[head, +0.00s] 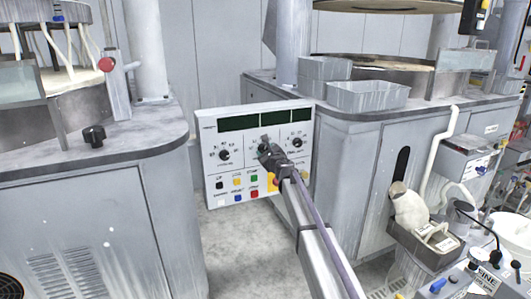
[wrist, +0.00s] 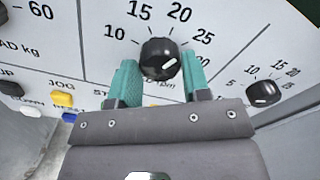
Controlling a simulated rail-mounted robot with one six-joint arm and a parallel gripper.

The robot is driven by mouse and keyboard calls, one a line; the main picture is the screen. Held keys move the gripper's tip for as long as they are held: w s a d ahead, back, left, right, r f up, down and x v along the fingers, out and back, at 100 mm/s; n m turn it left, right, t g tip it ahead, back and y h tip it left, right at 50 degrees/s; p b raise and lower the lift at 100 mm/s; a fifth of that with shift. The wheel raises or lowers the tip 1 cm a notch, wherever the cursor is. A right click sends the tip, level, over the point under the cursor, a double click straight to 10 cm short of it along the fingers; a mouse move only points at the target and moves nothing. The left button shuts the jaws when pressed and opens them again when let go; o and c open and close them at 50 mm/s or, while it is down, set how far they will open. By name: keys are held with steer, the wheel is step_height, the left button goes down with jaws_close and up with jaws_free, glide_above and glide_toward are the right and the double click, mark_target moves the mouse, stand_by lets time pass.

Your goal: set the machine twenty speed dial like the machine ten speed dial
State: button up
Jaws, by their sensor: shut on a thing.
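A white control panel (head: 207,170) stands between two grey machines. Its middle dial (wrist: 158,55) is a black knob with numbers 10, 15, 20 and 25 around it and partly hidden lettering that seems to read rpm. Its white mark sits at the knob's lower right. My gripper (wrist: 158,82) has its two teal fingers on either side of this knob, shut on it. In the head view my gripper (head: 267,154) mostly covers the middle dial. I cannot tell which machine number this panel carries.
A left dial (head: 224,155) and a right dial (head: 297,142) flank the middle one. Several coloured buttons (head: 237,182) lie below. The right dial also shows in the wrist view (wrist: 263,92). The left machine (head: 80,215) has a loose black knob (head: 94,136) on top.

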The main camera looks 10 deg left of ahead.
steer(key=n, duration=1.2)
steer(key=shift+n, duration=0.3)
stand_by(0.4)
steer(key=o, duration=0.9)
steer(key=v, duration=1.1)
steer(key=shift+a, duration=0.15)
